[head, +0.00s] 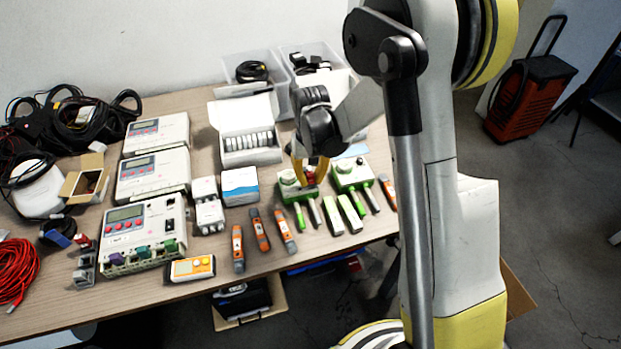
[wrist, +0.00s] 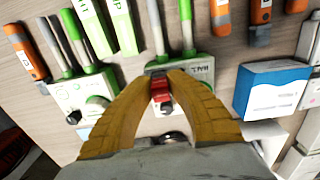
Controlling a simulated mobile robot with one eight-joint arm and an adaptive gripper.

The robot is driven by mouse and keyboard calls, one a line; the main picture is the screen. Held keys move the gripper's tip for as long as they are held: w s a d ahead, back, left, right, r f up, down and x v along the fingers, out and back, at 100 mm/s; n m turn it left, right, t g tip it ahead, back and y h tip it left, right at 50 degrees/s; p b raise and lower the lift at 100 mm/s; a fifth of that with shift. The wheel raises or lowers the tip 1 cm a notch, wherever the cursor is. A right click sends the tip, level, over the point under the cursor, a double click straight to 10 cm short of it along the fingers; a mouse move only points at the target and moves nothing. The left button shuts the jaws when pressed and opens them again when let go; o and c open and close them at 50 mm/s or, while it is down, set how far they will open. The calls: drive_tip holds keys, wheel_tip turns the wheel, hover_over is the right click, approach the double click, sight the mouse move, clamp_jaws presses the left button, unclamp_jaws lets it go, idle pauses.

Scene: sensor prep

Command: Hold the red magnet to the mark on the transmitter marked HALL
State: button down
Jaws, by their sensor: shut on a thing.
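The red magnet (wrist: 161,92) is between the yellow fingers of my gripper (wrist: 163,78) in the wrist view. The gripper is shut on it. In the head view my gripper (head: 312,172) hangs over the green-and-white transmitter (head: 289,187), and a bit of red shows between the fingers. In the wrist view this transmitter (wrist: 202,84) bears a label that reads HALL upside down. The magnet is over its face; I cannot tell if it touches. The mark is not clearly seen, and the fingers hide part of the face.
A second green-and-white transmitter (head: 352,173) stands close to the right in the head view. Pale green-edged sticks (head: 341,213) and orange-and-grey tools (head: 261,230) lie in front. A blue-and-white box (head: 240,187) is to the left. A white box (head: 246,143) stands behind.

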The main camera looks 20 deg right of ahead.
drive_tip(key=shift+r, duration=0.1)
drive_tip(key=shift+r+p, duration=2.35)
drive_tip(key=shift+r, duration=1.1)
